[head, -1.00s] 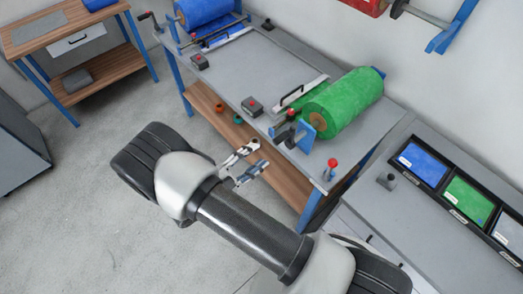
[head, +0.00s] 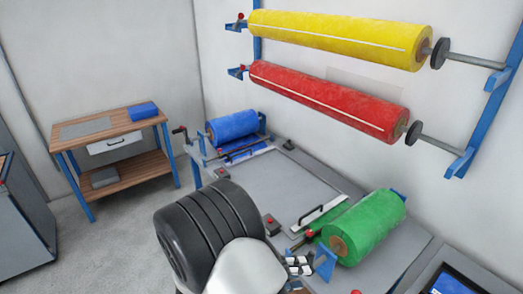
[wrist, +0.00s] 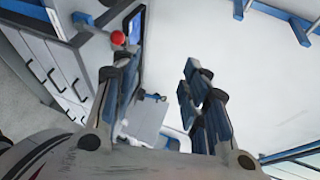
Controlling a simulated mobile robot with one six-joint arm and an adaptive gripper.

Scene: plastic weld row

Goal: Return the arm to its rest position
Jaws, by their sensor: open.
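My arm shows at the bottom of the head view, with a dark ribbed joint and a pale link in front of the table. A small part of my gripper (head: 298,266) shows beside the pale link, near the green roll (head: 365,228). In the wrist view my gripper (wrist: 160,100) is open, with its dark and blue fingers wide apart and nothing between them. Most of my gripper is hidden in the head view by my arm.
The grey worktable (head: 290,182) carries a blue roll (head: 232,127) and the green roll. Yellow (head: 340,38) and red (head: 330,100) rolls hang on the wall rack. A wooden bench (head: 110,130) stands at the left. Floor is clear between bench and table.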

